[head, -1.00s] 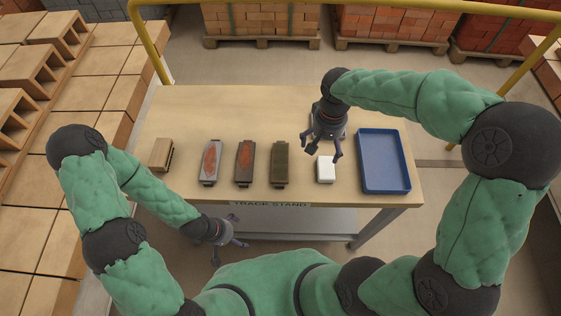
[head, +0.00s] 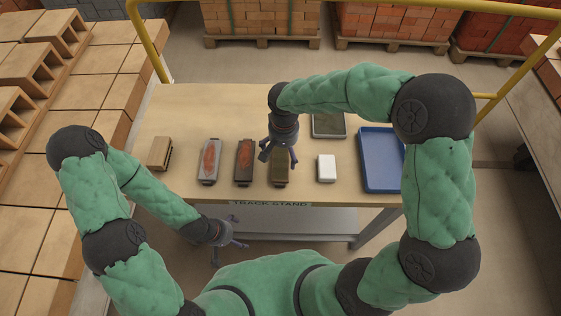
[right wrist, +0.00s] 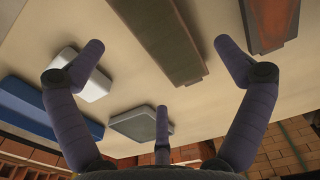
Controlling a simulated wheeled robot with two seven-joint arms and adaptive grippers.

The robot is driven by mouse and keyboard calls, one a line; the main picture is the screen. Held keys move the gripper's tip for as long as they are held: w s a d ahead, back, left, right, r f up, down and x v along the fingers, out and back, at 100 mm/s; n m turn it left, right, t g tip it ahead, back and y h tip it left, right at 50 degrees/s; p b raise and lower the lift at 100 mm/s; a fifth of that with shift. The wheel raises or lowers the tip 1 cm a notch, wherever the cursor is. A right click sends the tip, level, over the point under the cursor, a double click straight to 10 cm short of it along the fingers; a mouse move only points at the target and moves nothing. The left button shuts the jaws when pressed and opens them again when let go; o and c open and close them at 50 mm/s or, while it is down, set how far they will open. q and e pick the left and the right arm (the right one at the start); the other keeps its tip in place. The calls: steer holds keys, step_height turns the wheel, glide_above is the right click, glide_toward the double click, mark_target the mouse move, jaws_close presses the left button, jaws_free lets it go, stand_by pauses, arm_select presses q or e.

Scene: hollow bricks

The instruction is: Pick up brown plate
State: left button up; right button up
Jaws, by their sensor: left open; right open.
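The brown plate (head: 280,173) is a long, narrow, dark olive-brown piece lying on the table, third from the left in a row of similar plates. In the right wrist view the brown plate (right wrist: 158,38) lies ahead, between the spread fingers. My right gripper (head: 279,156) is open and empty above the plate, hiding its far part; I cannot tell how high it is. Its fingers also show wide apart in the right wrist view (right wrist: 160,62). My left gripper (head: 232,244) is open and empty, low in front of the table's front edge.
A dark plate with an orange patch (head: 244,162) and a grey one (head: 210,160) lie left of the brown plate. A white block (head: 326,168), a blue tray (head: 378,184) and a grey-green tray (head: 328,131) are to the right. A wooden block (head: 160,153) sits far left.

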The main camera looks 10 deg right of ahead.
mark_target(284, 160)
step_height(284, 160, down, 5)
steer(key=shift+w+d+r+b, duration=0.1)
steer(key=shift+d+b, duration=0.05)
steer(key=shift+b, duration=0.8)
steer(key=shift+r, duration=0.15)
steer(key=c, duration=1.7)
steer(key=shift+r, duration=0.1)
